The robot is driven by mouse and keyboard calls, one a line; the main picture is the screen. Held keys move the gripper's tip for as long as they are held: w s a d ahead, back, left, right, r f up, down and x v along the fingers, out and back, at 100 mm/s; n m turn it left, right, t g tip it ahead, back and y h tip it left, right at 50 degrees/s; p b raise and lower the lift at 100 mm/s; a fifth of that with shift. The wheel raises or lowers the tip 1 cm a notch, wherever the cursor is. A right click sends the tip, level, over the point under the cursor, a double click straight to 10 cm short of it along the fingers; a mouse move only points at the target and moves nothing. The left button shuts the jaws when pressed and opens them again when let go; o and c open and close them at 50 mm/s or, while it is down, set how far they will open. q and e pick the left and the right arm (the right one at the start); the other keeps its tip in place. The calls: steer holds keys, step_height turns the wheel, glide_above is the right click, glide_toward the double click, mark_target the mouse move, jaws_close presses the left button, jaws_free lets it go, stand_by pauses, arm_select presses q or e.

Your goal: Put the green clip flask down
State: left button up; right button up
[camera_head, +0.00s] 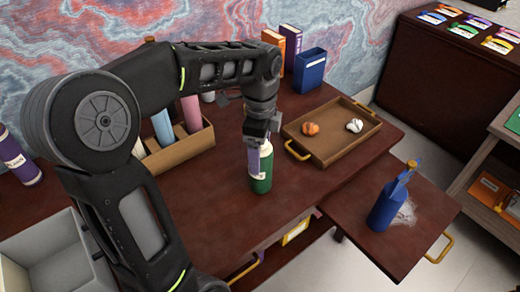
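The green clip flask (262,176) stands upright near the middle of the leather-brown desk, with a pale label on its side. My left gripper (260,146) points down at its top, with its fingers around the upper part. It looks shut on the flask; the fingers and wrist hide the flask's cap and clip. The flask's base is at or very close to the desk top; I cannot tell whether it bears its weight there. My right gripper is not in view.
A wooden tray (352,157) with an orange and a white item stands right of the flask. A blue spray bottle (385,209) stands on a lower side board. A divided rack (181,154) with bottles is behind my arm. A blue holder (309,71) stands behind. The desk front is clear.

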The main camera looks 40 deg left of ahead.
arm_select(q)
step_height(320, 180, up, 6)
step_height(320, 180, up, 5)
steer(key=p, duration=0.3)
steer(key=shift+r+p, duration=0.2)
steer(key=shift+p, duration=0.15)
steer(key=shift+r+p, duration=0.5)
steer(key=shift+p, duration=0.05)
